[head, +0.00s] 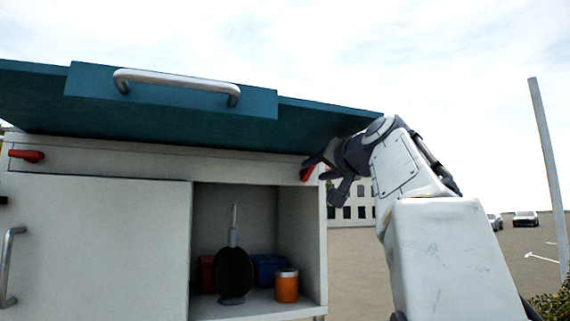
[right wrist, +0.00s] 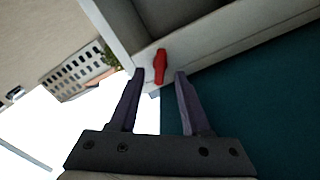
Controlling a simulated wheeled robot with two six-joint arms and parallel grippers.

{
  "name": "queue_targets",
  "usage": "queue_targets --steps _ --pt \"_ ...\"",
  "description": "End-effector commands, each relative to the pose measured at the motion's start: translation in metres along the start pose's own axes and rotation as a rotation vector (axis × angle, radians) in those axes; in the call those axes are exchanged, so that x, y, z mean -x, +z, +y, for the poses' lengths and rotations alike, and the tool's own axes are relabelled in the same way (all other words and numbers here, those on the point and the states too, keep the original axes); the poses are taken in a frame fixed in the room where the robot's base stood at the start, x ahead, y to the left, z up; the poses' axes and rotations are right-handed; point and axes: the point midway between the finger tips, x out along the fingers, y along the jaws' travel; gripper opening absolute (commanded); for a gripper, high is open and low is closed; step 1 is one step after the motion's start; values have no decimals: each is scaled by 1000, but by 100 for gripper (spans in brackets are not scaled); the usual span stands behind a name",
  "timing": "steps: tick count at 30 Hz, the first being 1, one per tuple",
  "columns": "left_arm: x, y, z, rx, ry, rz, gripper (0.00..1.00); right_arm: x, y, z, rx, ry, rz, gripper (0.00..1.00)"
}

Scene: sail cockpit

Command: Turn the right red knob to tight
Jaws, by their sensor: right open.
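The right red knob (head: 306,174) sits at the upper right corner of the white cabinet front, just under the teal lid. In the right wrist view the red knob (right wrist: 160,66) lies ahead of and between the two open fingertips. My right gripper (head: 328,173) is at the knob in the head view and partly covers it. Its open jaws (right wrist: 158,72) show no grip on the knob. The left red knob (head: 27,156) is on the same panel at the far left. My left gripper is not in view.
The teal lid (head: 330,119) with a metal handle (head: 175,80) juts out above the knobs. Below, an open compartment holds a black pan (head: 235,272), an orange jar (head: 287,287) and a blue box (head: 268,268). Open ground lies right of the cabinet.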

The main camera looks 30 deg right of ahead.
Motion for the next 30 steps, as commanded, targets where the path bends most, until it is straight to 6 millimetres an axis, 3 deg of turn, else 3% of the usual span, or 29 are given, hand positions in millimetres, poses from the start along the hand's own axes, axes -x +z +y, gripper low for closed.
queue_targets --steps 6,16,17,20,30 --pt "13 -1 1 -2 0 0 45 -24 -1 -1 -1 -1 -1 48" --pt "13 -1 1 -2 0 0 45 -28 1 0 0 0 0 48" --pt "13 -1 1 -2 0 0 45 -28 1 0 0 0 0 40" --pt "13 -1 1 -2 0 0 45 -28 0 0 0 0 0 2" --pt "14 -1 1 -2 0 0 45 -27 0 0 -17 1 0 0"
